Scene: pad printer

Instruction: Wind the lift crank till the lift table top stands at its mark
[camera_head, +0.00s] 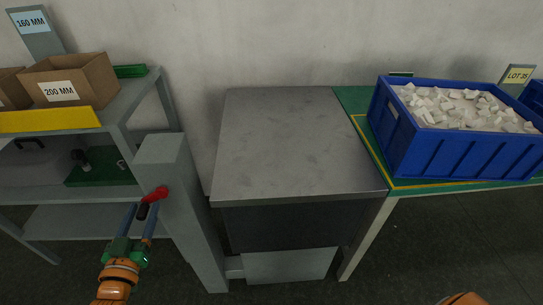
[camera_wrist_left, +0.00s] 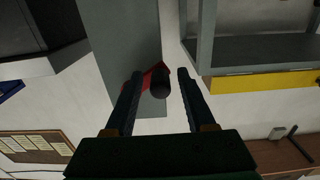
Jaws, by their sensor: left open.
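The lift table top (camera_head: 290,140) is a bare grey metal plate in the middle of the head view, on a dark body. A grey post (camera_head: 185,215) stands at its left. The lift crank (camera_head: 158,193) is a red arm on this post with a black handle (camera_head: 143,211). My left gripper (camera_head: 141,208) is open, its two fingers on either side of the handle. I cannot make out a height mark. My right gripper is out of view.
A shelf rack (camera_head: 70,195) at left carries a cardboard box (camera_head: 93,72) labelled 200 MM. At right, a green-topped table (camera_head: 352,102) bears a blue crate (camera_head: 455,152) of white pieces, close beside the table top. Floor shows below the crate's table.

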